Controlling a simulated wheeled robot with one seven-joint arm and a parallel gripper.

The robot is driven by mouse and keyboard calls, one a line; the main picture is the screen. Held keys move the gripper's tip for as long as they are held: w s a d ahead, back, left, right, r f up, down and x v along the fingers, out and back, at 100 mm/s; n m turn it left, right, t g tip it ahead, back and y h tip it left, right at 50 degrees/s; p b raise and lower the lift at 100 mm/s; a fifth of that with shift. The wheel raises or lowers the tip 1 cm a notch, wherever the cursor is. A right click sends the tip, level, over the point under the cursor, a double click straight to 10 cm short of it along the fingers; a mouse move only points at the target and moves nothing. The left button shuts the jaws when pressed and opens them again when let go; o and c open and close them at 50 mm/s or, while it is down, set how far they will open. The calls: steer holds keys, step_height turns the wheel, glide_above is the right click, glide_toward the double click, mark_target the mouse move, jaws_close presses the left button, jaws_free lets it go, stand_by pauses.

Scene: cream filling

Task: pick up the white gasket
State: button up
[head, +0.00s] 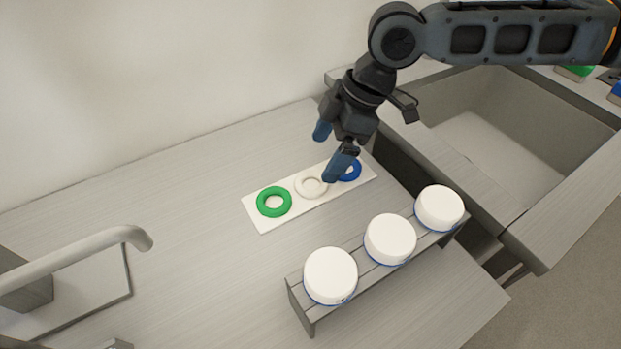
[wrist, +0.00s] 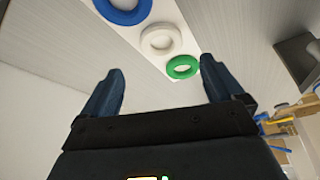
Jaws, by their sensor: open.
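The white gasket (head: 312,174) is a flat ring lying on a white mat (head: 300,212), between a green gasket (head: 274,201) and a blue gasket (head: 350,171). My gripper (head: 328,154) is open and empty above the mat, near the white and blue gaskets. One blue finger partly hides the blue gasket in the head view. In the wrist view the white gasket (wrist: 161,41) lies beyond the fingertips of my gripper (wrist: 163,82), apart from them. The blue gasket (wrist: 123,9) is to its left and the green gasket (wrist: 182,67) to its right.
A grey rack (head: 300,300) with three white round-lidded jars (head: 390,239) stands in front of the mat. A faucet-like grey handle (head: 80,250) is at the left. An open grey bin (head: 500,120) is at the right. The worktop (head: 150,200) left of the mat is clear.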

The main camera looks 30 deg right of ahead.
mark_target(309, 186)
steer(key=x, duration=0.6)
steer(key=shift+s+f+p, duration=0.1)
steer(key=shift+f+p, duration=0.2)
steer(key=shift+f, duration=0.1)
steer(key=shift+c, duration=0.2)
steer(key=c, duration=1.1)
steer(key=shift+r, duration=0.15)
